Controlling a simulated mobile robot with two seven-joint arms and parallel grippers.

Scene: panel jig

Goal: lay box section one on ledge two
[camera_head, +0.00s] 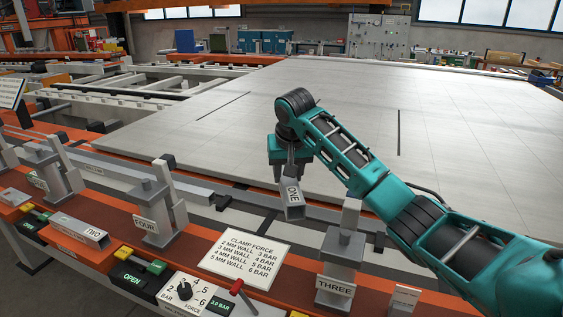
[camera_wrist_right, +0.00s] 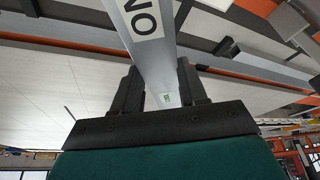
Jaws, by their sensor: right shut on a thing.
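Box section one (camera_head: 295,207) is a grey metal tube with a white ONE label and an open end facing the camera. My right gripper (camera_head: 290,165) is shut on it and holds it over the near edge of the large panel; contact below is not clear. In the right wrist view the tube (camera_wrist_right: 155,58) runs between both dark fingers of the gripper (camera_wrist_right: 160,92), part of its label showing. A grey piece marked TWO (camera_head: 78,230) lies on the orange bench at left. I cannot tell which ledge is ledge two. My left gripper is not in view.
Grey clamp posts marked FOUR (camera_head: 150,210) and THREE (camera_head: 340,260) stand along the orange bench. A clamp force sign (camera_head: 245,258), a force dial box (camera_head: 185,292) and a green OPEN button box (camera_head: 135,278) are in front. The pale panel (camera_head: 450,140) is clear.

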